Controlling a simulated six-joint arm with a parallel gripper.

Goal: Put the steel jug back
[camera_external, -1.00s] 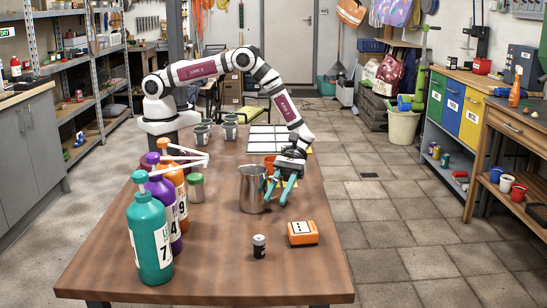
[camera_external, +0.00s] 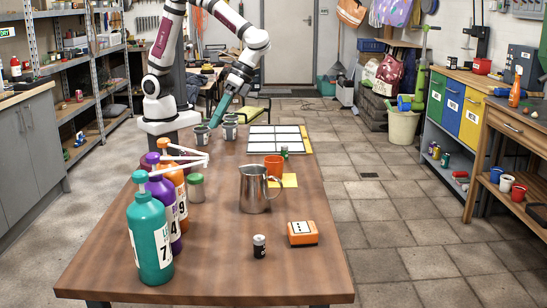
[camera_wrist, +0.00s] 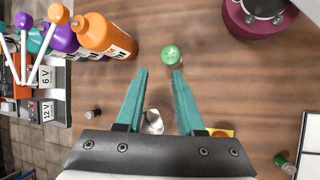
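The steel jug (camera_external: 253,190) stands upright on the wooden table (camera_external: 215,235), its handle toward the right. It is in front of an orange cup (camera_external: 273,166) and beside a yellow square (camera_external: 288,180). A small silvery patch between my fingers in the wrist view (camera_wrist: 152,122) looks like the jug, mostly hidden. My gripper (camera_external: 214,122) is high at the back of the table by the grey cups, well away from the jug. In the wrist view its teal fingers (camera_wrist: 160,73) are apart with nothing held between them.
Pump bottles (camera_external: 150,240) line the left table edge. A green-lidded jar (camera_external: 196,188) stands left of the jug. Grey cups (camera_external: 230,119) and a white gridded panel (camera_external: 277,138) are at the back. A black can (camera_external: 259,246) and orange box (camera_external: 303,233) are in front.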

